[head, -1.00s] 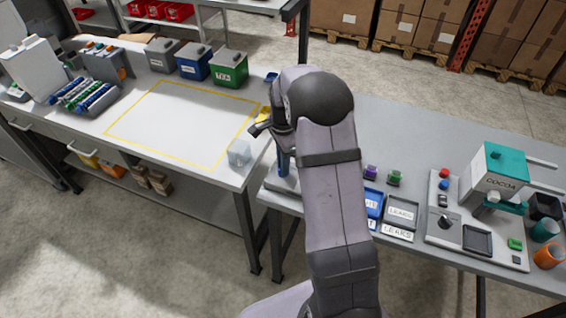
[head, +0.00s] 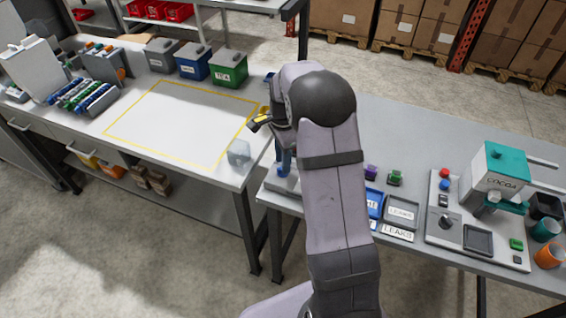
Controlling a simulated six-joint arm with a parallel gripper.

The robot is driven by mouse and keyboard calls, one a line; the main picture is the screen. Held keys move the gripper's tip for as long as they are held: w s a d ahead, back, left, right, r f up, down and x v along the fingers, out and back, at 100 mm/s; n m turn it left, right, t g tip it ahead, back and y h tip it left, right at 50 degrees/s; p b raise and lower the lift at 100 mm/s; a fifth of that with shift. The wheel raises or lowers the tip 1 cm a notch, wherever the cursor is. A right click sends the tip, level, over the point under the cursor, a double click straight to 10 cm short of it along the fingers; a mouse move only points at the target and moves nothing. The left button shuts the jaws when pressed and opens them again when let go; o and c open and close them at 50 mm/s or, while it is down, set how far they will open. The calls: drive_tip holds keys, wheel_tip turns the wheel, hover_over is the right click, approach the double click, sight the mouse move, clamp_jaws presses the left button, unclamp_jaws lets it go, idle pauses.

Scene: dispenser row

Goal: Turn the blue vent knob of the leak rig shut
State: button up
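The leak rig is mostly hidden behind my arm. A grey base (head: 284,185) with a blue upright part (head: 284,162) shows just left of the arm, at the left end of the right table, and seems to belong to it. I cannot make out the blue vent knob. My gripper is largely behind my wrist. A dark piece with a yellow mark (head: 260,123) sticks out to the left there, above the base. The fingertips are not clear, so I cannot tell whether they are open or touching anything.
A clear block (head: 239,153) stands at the left table's near corner. Right of my arm are small purple (head: 370,172) and green (head: 395,178) pieces, a blue tray (head: 374,203), a grey LEAKS tray (head: 402,213) and the cocoa dispenser (head: 498,180). The yellow-outlined area (head: 180,125) is clear.

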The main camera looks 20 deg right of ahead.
drive_tip(key=shift+r+b, duration=0.75)
drive_tip(key=shift+r, duration=2.25)
drive_tip(key=s+a+f+n, duration=0.2)
drive_tip(key=s+a+n, duration=0.3)
drive_tip(key=s+n, duration=0.55)
drive_tip(key=s+a+f+n, duration=0.2)
drive_tip(key=s+a+n, duration=0.45)
drive_tip(key=s, duration=0.75)
wheel_tip(320, 180, down, 13)
drive_tip(key=d+n+b, duration=0.1)
drive_tip(key=b, duration=1.2)
drive_tip(key=shift+w, duration=0.15)
wheel_tip(320, 180, down, 25)
drive_tip(key=b, duration=2.5)
